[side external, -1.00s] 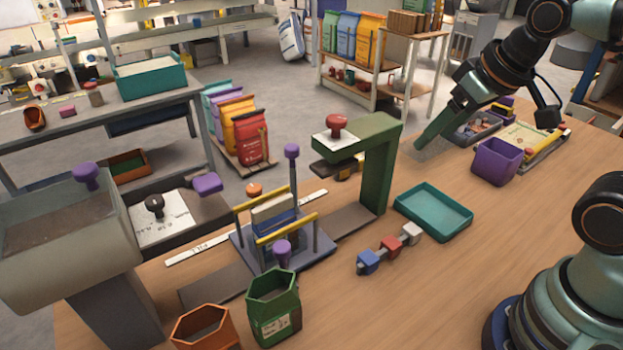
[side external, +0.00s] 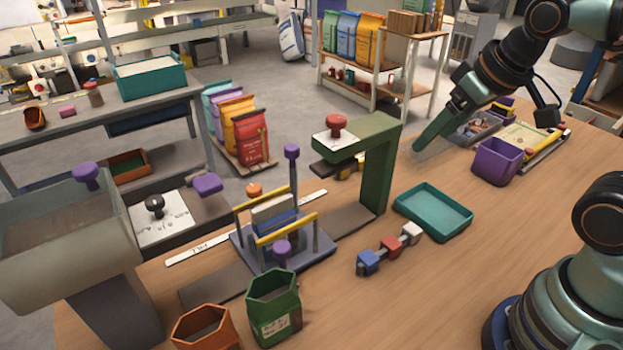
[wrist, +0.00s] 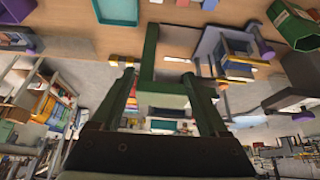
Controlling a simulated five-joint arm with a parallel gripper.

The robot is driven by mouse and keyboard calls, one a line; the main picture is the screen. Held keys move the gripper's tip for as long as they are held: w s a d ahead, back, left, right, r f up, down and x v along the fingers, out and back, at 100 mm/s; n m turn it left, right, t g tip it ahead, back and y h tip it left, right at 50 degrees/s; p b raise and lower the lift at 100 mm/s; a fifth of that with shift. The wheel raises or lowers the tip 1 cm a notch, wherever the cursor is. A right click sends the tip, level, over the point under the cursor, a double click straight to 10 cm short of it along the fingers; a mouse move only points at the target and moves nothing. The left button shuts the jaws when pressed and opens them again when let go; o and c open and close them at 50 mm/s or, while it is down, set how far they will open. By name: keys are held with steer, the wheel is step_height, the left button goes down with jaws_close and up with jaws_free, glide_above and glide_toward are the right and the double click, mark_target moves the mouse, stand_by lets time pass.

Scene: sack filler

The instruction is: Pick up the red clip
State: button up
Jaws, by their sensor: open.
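The red clip (side external: 391,246) sits on the wooden table between a blue clip (side external: 368,261) and a white clip (side external: 411,233), in a row. In the wrist view the red clip (wrist: 182,3) is at the top edge, partly cut off. My gripper (side external: 418,147) is well away from it, above the table's far side behind the teal tray (side external: 433,212). In the wrist view my gripper (wrist: 158,74) has its two green fingers apart with nothing held between them.
A green press frame (side external: 376,165) stands left of the tray. A purple bin (side external: 497,161) stands right of my gripper. The purple-grey sack holder (side external: 285,245), a green sack (side external: 273,305) and an orange one (side external: 205,328) are left of the clips. The table right of the clips is clear.

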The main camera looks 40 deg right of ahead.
steer(key=n, duration=0.1)
steer(key=n+g, duration=0.6)
steer(key=n, duration=1.1)
glide_above(392, 242)
step_height(392, 242, down, 18)
steer(key=shift+w+d+f, duration=0.1)
steer(key=shift+w+d, duration=0.05)
steer(key=shift+a+f, duration=0.2)
steer(key=shift+f, duration=2.45)
jaws_close()
